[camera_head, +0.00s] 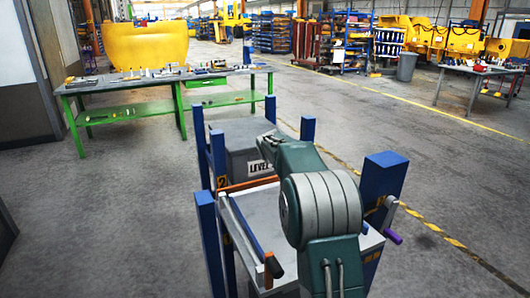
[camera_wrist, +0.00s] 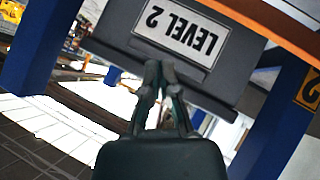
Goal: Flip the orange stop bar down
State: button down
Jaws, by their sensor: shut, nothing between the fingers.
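A long orange bar (camera_head: 245,185) runs crosswise in front of the grey block marked LEVEL 2 (camera_head: 237,163), between the blue posts. In the wrist view an orange bar (camera_wrist: 275,22) crosses the upper right corner, beside the block's label (camera_wrist: 183,28), which appears upside down. A short orange upright piece (camera_head: 268,270) stands at the rack's near edge. I cannot tell which orange part is the stop bar. My gripper (camera_wrist: 160,68) is shut and empty, its fingertips over the block's edge in the wrist view, apart from the orange bar. In the head view my arm partly hides the block.
Blue posts (camera_head: 207,230) surround the grey rack shelf (camera_head: 262,205). A thick blue post (camera_head: 383,178) with a purple-handled crank (camera_head: 392,237) stands at the right. A green workbench (camera_head: 160,100) is behind left. The floor to the left is clear.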

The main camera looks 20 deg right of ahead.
jog(key=f, duration=0.1)
jog(key=d+f, duration=0.1)
jog(key=f, duration=0.1)
jog(key=d+f, duration=0.1)
jog(key=f, duration=0.1)
jog(key=shift+d+f, duration=0.15)
jog(key=shift+f, duration=0.7)
jog(key=shift+s+f, duration=0.15)
jog(key=shift+f, duration=0.45)
jog(key=v, duration=1.2)
jog(key=shift+r, duration=0.6)
jog(key=shift+w, duration=0.2)
jog(key=shift+s, duration=0.15)
